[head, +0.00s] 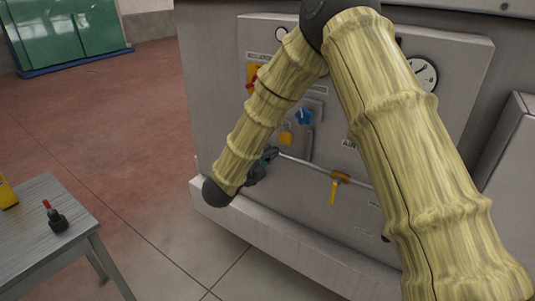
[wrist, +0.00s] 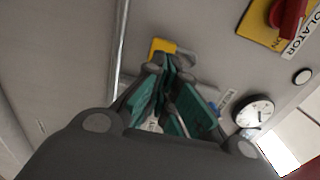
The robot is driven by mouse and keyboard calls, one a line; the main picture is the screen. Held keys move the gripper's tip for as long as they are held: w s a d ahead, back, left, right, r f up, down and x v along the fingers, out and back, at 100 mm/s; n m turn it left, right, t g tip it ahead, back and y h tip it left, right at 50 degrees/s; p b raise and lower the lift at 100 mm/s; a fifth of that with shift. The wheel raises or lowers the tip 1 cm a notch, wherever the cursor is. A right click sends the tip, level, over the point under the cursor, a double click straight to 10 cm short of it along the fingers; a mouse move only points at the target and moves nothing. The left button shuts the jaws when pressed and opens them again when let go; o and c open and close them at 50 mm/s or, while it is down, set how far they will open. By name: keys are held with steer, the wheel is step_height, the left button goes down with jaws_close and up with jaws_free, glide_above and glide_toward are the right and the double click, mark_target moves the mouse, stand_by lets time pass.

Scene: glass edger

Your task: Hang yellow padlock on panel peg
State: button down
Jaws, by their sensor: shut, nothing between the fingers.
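The yellow padlock (head: 286,138) is against the grey machine panel, below the blue knob. In the wrist view the yellow body (wrist: 160,47) shows just beyond my fingertips, with a grey part beside it that looks like its shackle. My gripper (head: 269,155) is low in front of the panel, just below and left of the padlock in the head view. Its teal fingers (wrist: 170,68) are shut with nothing between them. The fingertips appear close to the padlock; I cannot tell whether they touch. The peg is not clearly visible, so I cannot tell whether the padlock hangs on it.
A blue knob (head: 304,116), a yellow-handled valve (head: 335,182) on a pipe and a gauge (head: 424,74) are on the panel. A red isolator switch (wrist: 290,18) shows in the wrist view. A grey table (head: 35,262) stands left. Open floor lies between.

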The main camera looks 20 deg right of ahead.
mark_target(284, 140)
steer(key=shift+b+x, duration=1.1)
steer(key=shift+x, duration=2.75)
steer(key=shift+b+v, duration=0.8)
steer(key=shift+v, duration=0.8)
stand_by(2.5)
